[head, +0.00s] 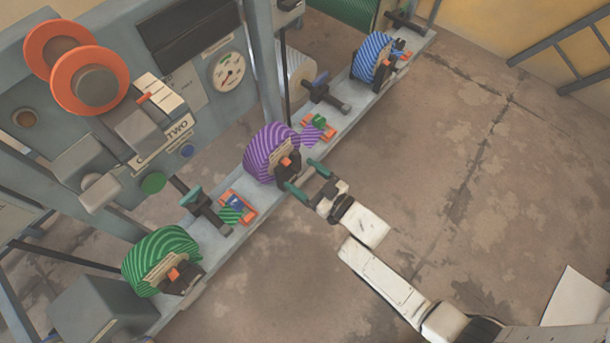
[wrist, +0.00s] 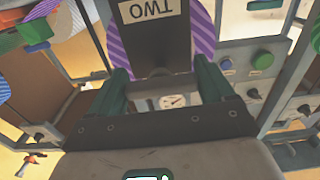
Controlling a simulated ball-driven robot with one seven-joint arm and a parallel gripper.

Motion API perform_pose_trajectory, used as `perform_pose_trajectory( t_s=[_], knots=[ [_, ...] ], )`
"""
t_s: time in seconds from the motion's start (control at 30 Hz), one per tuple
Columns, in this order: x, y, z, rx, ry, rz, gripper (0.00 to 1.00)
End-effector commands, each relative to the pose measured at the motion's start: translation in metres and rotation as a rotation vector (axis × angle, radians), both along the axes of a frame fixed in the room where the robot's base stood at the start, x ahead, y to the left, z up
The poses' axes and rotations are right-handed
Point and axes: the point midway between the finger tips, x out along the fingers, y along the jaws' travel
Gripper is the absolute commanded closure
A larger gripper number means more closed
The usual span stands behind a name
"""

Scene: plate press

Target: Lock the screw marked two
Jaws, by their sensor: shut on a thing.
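The purple-striped screw wheel (head: 265,150) stands on the grey rail, with a dark block (head: 282,171) and an orange bit at its centre.
A green-striped wheel (head: 160,258) and a blue-striped wheel (head: 372,57) stand along the same rail (head: 215,248). Dark clamps and small orange-framed pieces sit between them. A grey cabinet with a gauge (head: 228,71) stands behind.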

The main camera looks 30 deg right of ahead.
Motion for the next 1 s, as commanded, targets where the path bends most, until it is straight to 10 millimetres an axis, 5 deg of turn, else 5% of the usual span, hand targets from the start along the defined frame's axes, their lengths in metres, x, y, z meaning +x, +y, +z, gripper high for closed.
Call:
perform_pose_trajectory(
  t_s=[0.57,0.6,0.8,1.0],
  knots=[
    [-0.0013,-0.0013,-0.0028,0.033,0.018,-0.003,0.49],
    [-0.0014,-0.0012,-0.0028,0.033,0.018,-0.003,0.17],
    [-0.0008,-0.0007,-0.0017,0.033,0.015,-0.002,0.0],
    [-0.001,-0.0005,-0.0009,0.032,0.014,-0.001,0.0]
  ],
)
